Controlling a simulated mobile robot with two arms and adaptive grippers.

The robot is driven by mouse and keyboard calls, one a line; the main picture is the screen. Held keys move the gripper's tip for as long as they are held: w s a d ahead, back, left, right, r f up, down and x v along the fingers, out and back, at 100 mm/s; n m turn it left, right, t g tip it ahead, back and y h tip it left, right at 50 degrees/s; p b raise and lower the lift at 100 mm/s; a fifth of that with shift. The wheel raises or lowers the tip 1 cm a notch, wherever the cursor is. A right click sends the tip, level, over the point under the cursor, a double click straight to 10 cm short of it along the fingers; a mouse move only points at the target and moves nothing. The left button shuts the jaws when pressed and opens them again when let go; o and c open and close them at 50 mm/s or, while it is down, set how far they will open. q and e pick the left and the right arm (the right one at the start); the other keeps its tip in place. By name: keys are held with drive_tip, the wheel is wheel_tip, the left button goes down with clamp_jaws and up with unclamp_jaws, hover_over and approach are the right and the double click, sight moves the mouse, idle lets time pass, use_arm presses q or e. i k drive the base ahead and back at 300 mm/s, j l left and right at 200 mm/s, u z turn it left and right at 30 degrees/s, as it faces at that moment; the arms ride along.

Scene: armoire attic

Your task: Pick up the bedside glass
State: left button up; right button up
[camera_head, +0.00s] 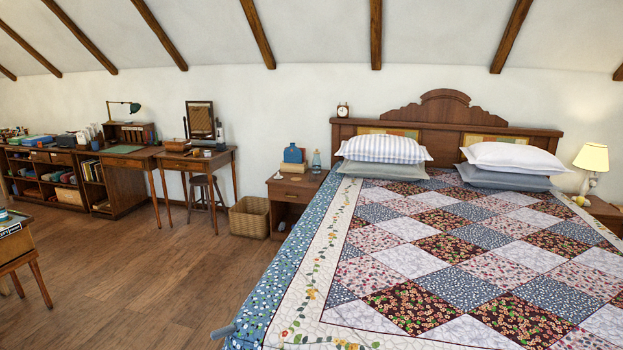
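A clear, bluish glass vessel (316,161) stands upright on the left nightstand (288,199), at the back right of its top, close to the bed. It is small at this distance, and I cannot tell whether it is one drinking glass or a carafe with a glass over it. A blue object (293,154) on a tan box or book (293,168) stands just left of it. A small white item (277,175) lies nearer the front edge. Neither of my grippers is in view.
A large bed (430,250) with a patchwork quilt fills the right side. A wicker basket (249,217) stands left of the nightstand. Desks and shelves line the back wall. A lit lamp (592,160) stands right of the bed. The wooden floor (150,280) is open at centre left.

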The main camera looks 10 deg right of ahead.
sight(313, 173)
drive_tip(key=i+j+u, duration=0.2)
drive_tip(key=i+u, duration=0.6)
drive_tip(key=u, duration=0.15)
drive_tip(key=i+j+u, duration=0.25)
drive_tip(key=i, duration=0.3)
drive_tip(key=i+l+u, duration=0.1)
drive_tip(key=i+u, duration=0.15)
drive_tip(key=i, duration=0.3)
drive_tip(key=i+z, duration=0.3)
drive_tip(key=i, duration=0.25)
drive_tip(key=i+z, duration=0.35)
drive_tip(key=i, duration=0.2)
drive_tip(key=i+j+z, duration=0.3)
drive_tip(key=i, duration=0.25)
drive_tip(key=i+l+z, duration=0.25)
drive_tip(key=i+z, duration=0.15)
drive_tip(key=i, duration=0.15)
drive_tip(key=i+z, duration=0.4)
drive_tip(key=i, duration=0.15)
drive_tip(key=i+j+z, duration=0.1)
drive_tip(key=i+z, duration=0.25)
drive_tip(key=i, duration=0.2)
